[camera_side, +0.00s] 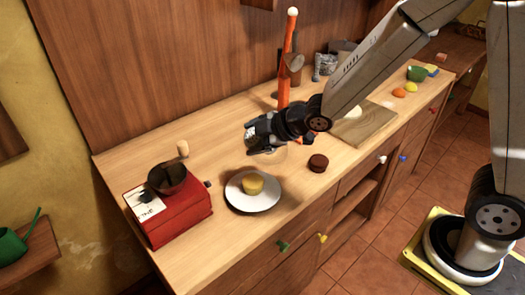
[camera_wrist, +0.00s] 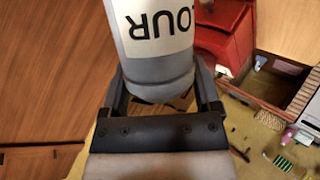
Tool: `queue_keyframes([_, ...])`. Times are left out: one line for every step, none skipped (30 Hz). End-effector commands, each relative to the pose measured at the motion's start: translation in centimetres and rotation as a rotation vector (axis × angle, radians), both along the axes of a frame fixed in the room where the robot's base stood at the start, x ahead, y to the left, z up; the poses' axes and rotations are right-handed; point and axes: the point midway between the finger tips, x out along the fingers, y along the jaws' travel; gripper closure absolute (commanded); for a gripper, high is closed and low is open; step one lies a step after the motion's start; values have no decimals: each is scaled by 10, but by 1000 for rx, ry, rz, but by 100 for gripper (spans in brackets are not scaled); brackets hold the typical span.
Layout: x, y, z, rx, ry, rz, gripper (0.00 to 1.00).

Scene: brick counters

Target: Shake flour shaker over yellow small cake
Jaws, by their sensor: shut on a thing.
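The flour shaker (camera_wrist: 158,72) is grey with a white label showing the letters "OUR". It fills the upper middle of the wrist view, between the two fingers of my gripper (camera_wrist: 162,92), which is shut on it. In the side view my gripper (camera_side: 260,138) is in the air above the counter, above and a little behind the yellow small cake (camera_side: 253,184). The cake sits on a white plate (camera_side: 266,202). The shaker is hard to make out in the side view, and I cannot tell its exact tilt.
A red grinder box (camera_side: 182,216) stands left of the plate. A dark brown cake (camera_side: 318,163) lies to its right. An orange stand (camera_side: 287,65) rises behind my gripper.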

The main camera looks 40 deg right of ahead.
Motion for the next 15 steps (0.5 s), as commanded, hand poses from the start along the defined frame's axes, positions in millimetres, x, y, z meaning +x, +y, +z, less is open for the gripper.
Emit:
queue_keyframes([0,1,-1,-14,-4,1,86])
queue_keyframes([0,1,-2,-23,-5,1,86])
queue_keyframes([0,1,-2,-35,-8,1,86])
queue_keyframes([0,0,-3,-44,-10,1,86])
queue_keyframes([0,0,-4,-54,-11,1,86])
queue_keyframes([0,0,-5,-66,-13,1,86])
queue_keyframes([0,0,-5,-75,-13,0,86])
queue_keyframes([0,0,-6,-85,-14,1,86])
queue_keyframes([0,0,-7,-96,-15,1,86])
queue_keyframes([0,0,-7,-104,-18,1,86])
queue_keyframes([0,0,-8,-112,-20,2,86])
queue_keyframes([0,0,-9,-123,-22,2,86])
queue_keyframes([0,0,-9,-131,-24,1,86])
queue_keyframes([0,0,-10,-140,-26,1,86])
queue_keyframes([0,0,-10,-151,-28,1,86])
